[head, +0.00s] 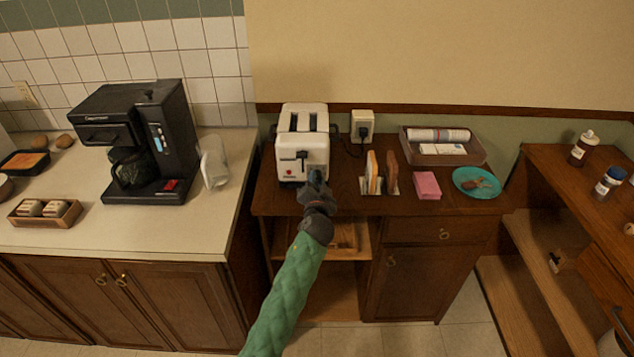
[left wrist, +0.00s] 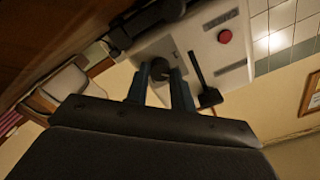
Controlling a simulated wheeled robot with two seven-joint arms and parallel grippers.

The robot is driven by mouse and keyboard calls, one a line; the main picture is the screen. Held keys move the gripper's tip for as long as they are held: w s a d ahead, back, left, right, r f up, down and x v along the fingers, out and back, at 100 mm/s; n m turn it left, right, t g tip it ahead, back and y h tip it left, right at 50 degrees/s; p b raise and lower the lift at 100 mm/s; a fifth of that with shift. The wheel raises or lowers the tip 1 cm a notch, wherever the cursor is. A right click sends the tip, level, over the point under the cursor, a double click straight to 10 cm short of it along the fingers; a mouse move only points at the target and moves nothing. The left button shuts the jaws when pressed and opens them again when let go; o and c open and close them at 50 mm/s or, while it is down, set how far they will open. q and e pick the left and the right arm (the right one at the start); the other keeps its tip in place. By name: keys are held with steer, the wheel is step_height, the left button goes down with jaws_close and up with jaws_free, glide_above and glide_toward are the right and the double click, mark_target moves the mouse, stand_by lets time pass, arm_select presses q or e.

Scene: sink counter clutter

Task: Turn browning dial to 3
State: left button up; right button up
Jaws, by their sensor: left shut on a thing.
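The white two-slot toaster (head: 302,140) stands upright at the left of the wooden cabinet top, its front facing me. My left gripper (head: 316,178) is at the lower right of that front. In the left wrist view the toaster's front (left wrist: 210,50) fills the upper middle. There the blue-grey fingers of my left gripper (left wrist: 160,82) are shut on the dark round browning dial (left wrist: 161,68). The gripper hides the dial in the head view. I cannot read its marks or setting. The black lever (left wrist: 197,70) and a red button (left wrist: 225,36) are beside it. My right gripper is not in view.
Bread slices in a rack (head: 373,182), a pink stack (head: 427,186), a teal plate (head: 477,182) and a tray (head: 441,147) lie to the right. A plug sits in the wall outlet (head: 362,126). A coffee maker (head: 140,140) stands on the left counter.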

arm_select(q)
steer(key=shift+m, duration=0.9)
steer(key=m, duration=0.2)
steer(key=shift+m+p, duration=0.75)
steer(key=shift+m, duration=1.65)
steer(key=shift+m+p, duration=0.3)
steer(key=shift+p, duration=0.05)
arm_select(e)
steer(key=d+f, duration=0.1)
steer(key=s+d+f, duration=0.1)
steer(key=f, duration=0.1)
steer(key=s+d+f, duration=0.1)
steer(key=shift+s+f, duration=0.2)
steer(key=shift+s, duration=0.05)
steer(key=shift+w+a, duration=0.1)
